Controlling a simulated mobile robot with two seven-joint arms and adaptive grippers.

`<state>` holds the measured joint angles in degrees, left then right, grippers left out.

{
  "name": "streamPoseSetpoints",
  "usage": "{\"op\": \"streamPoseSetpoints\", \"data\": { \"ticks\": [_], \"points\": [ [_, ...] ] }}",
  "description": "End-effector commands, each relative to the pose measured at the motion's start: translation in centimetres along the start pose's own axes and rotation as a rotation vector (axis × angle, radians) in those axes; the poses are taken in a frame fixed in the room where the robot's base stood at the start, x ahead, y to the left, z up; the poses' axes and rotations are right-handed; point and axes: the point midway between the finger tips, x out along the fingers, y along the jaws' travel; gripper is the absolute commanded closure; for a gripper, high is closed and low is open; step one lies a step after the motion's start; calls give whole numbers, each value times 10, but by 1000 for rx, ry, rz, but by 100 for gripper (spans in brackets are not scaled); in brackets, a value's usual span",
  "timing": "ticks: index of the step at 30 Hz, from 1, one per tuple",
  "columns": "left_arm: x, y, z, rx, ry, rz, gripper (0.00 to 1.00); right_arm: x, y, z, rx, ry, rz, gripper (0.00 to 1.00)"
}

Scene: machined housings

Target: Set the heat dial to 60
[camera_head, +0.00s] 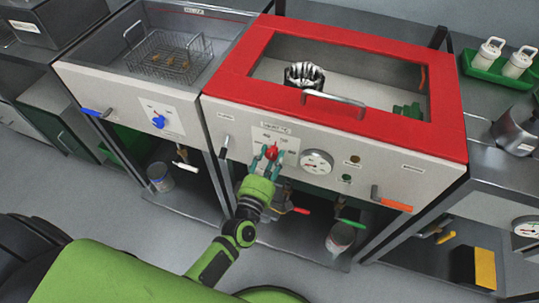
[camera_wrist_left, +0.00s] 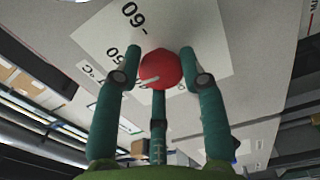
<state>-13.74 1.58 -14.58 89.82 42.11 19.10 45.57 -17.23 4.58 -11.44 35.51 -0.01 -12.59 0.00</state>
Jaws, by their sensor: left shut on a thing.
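The heat dial is a red round knob (camera_head: 271,152) on a white scale plate on the front panel of the red-lidded machine. In the left wrist view the red knob (camera_wrist_left: 162,66) sits between my green fingers, with a white pointer line toward the lower left. A number that looks like 60, with a tick, is printed above the knob on the scale plate (camera_wrist_left: 205,30); other numbers are partly hidden by a finger. My left gripper (camera_head: 266,160) is shut on the knob, its fingers around it; it also shows in the left wrist view (camera_wrist_left: 160,72). My right gripper is not in view.
A round gauge (camera_head: 316,162) sits right of the dial. A blue knob (camera_head: 158,121) is on the left machine. Pipes with a red handle (camera_head: 301,211) lie below the gripper.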

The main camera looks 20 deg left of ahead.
Motion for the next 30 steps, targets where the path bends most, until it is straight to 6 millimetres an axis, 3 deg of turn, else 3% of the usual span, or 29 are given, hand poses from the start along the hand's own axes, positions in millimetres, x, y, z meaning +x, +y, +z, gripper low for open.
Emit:
{"op": "streamPoseSetpoints", "data": {
  "ticks": [1, 30],
  "points": [
    [2, 7, 5, 43, -8, 9, 92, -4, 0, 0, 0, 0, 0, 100],
    [0, -2, 4, 964, -10, 2, 92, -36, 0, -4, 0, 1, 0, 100]
  ]
}}
